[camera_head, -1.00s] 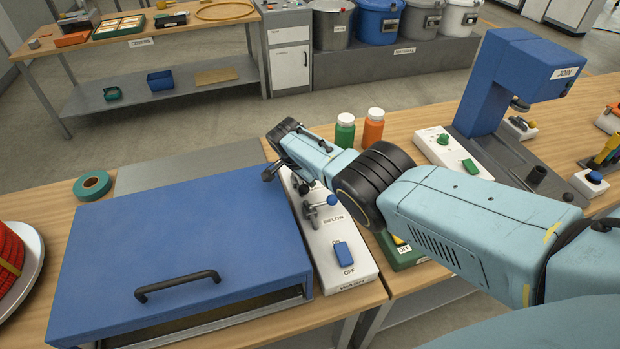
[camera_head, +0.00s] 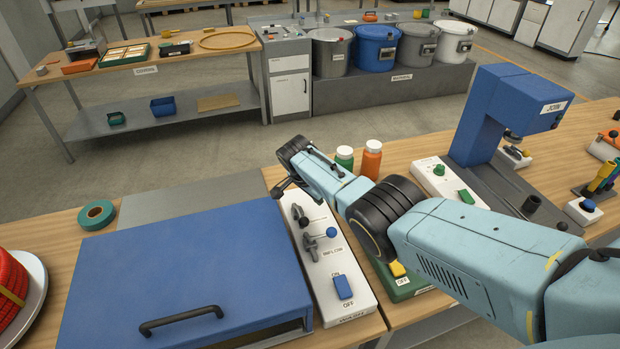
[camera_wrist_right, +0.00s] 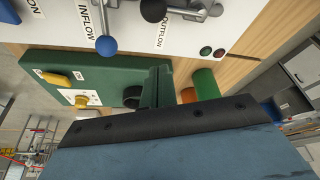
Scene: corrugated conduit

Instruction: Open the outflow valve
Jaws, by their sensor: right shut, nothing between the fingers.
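The white valve panel (camera_head: 345,290) stands right of the blue lid. Its outflow valve (camera_head: 298,213) has a lever with a black knob (camera_head: 305,223); in the right wrist view this black knob (camera_wrist_right: 153,10) is beside the OUTFLOW label (camera_wrist_right: 161,36). The inflow valve (camera_head: 312,241) has a blue knob (camera_head: 331,232), also in the right wrist view (camera_wrist_right: 106,46). My left gripper is out of view.
A blue on/off switch (camera_head: 343,287) is on the panel's near end. The blue lid (camera_head: 180,265) with a black handle lies left. Green (camera_head: 344,158) and orange (camera_head: 371,160) bottles stand behind my right arm. A green box (camera_wrist_right: 60,65) lies beside the panel.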

